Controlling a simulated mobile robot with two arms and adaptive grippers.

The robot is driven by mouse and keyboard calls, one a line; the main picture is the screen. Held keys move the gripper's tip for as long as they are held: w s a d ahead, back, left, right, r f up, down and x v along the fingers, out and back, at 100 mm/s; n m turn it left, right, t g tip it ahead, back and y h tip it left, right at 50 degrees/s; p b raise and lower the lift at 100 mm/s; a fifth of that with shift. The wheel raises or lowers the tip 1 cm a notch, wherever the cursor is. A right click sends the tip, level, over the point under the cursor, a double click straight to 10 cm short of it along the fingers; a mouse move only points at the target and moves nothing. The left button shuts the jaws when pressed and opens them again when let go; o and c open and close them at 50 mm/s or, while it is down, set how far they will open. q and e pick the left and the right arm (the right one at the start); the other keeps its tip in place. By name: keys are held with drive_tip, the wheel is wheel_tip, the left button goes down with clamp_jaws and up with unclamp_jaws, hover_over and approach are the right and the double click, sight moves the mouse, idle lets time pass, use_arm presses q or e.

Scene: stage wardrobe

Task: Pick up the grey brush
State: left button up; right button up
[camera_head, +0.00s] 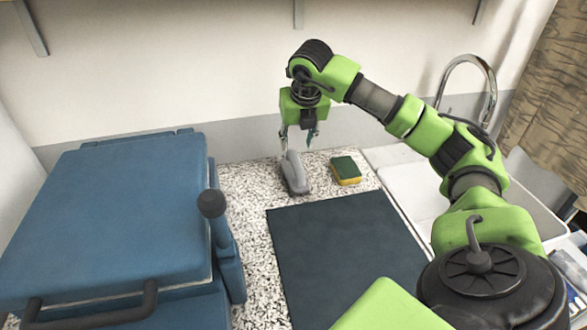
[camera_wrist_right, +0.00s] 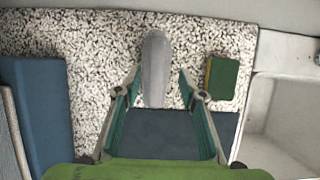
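The grey brush (camera_head: 295,174) lies on the speckled countertop near the back wall. My right gripper (camera_head: 297,146) is just above its far end in the head view. In the right wrist view the brush (camera_wrist_right: 155,68) lies between and beyond the two open fingers of my right gripper (camera_wrist_right: 155,85). The fingers stand apart on either side of it, and no contact shows. I cannot tell the exact height of the fingertips over the brush. My left gripper is not in view.
A green and yellow sponge (camera_head: 345,170) lies right of the brush. A dark mat (camera_head: 345,250) covers the counter in front. A white sink (camera_head: 410,185) with a tall faucet (camera_head: 490,85) is at the right. A large blue box-shaped appliance (camera_head: 110,215) fills the left side.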

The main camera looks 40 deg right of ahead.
sight(294, 156)
drive_tip(key=shift+x, duration=1.1)
drive_tip(key=shift+w+f, duration=0.25)
drive_tip(key=shift+f+p, duration=0.3)
drive_tip(key=shift+f, duration=0.05)
drive_tip(key=x, duration=0.2)
drive_tip(key=p+x, duration=0.1)
drive_tip(key=shift+s+a+f, duration=0.1)
drive_tip(key=shift+a+f, duration=0.15)
drive_tip(key=shift+f, duration=0.05)
drive_tip(key=shift+w+d+f, duration=0.1)
drive_tip(key=shift+w+f, duration=0.1)
drive_tip(key=shift+f, duration=0.2)
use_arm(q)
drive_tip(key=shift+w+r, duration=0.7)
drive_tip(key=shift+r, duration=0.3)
use_arm(e)
drive_tip(key=shift+c, duration=0.3)
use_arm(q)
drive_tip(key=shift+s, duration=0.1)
use_arm(e)
clamp_jaws()
